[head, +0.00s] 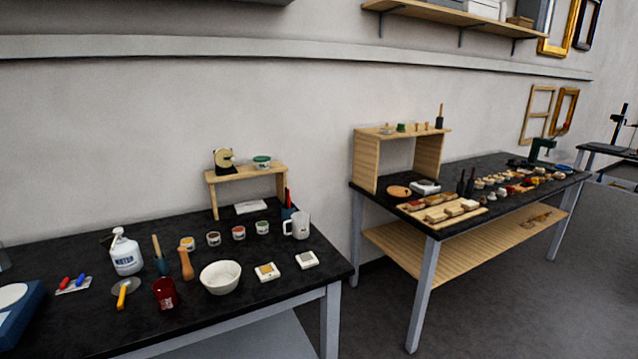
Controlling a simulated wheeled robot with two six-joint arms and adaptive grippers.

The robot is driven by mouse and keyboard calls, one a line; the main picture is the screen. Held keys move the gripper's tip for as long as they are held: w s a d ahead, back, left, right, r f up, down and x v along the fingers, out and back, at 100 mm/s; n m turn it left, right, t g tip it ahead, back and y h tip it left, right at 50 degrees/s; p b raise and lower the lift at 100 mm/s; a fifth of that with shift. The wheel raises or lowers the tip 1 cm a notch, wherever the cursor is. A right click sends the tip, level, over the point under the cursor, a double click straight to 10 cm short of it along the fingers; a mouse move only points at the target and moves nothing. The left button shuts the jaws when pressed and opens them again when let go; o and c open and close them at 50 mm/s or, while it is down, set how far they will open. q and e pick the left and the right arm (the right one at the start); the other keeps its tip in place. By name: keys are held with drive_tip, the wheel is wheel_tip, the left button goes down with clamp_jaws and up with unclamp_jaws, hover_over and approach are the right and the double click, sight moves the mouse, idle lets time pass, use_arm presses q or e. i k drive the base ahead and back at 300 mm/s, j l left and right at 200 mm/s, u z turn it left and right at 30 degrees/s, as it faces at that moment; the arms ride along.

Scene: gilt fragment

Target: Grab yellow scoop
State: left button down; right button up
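A small tool with a yellow handle (122,298) and a flat grey round head lies on the left black table (60,245). It is the only yellow-handled tool I can make out, and I cannot tell for sure that it is a scoop. It lies in front of a white spray bottle (126,256) and left of a dark red cup (165,294). Neither of my grippers shows in the head view.
Small paint jars (238,233) line the back. A blue device (18,312) sits at the left edge. A second table (470,222) stands to the right.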

sight(125, 284)
drive_tip(key=u, duration=1.4)
